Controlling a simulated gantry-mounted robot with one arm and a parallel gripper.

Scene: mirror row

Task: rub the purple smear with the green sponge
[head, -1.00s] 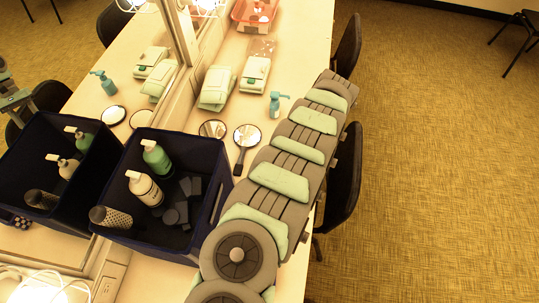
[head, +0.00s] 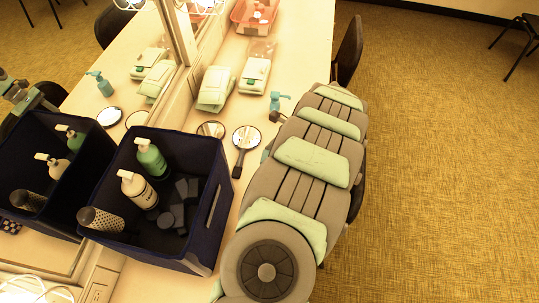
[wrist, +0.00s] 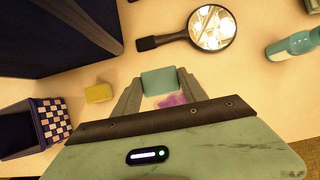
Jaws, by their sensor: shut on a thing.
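In the wrist view the green sponge (wrist: 158,81), a blue-green block, sits between the fingertips of my gripper (wrist: 160,76), which is shut on it. The purple smear (wrist: 172,100) is a small patch on the pale counter, just below the sponge in the picture and between the fingers. I cannot tell whether the sponge touches the counter. In the head view my arm covers this spot, so the gripper, sponge and smear are hidden there.
A hand mirror (wrist: 212,28) and a teal pump bottle (wrist: 292,46) are close by. A dark blue bin (head: 207,222) with bottles stands left of my arm, against the wall mirror.

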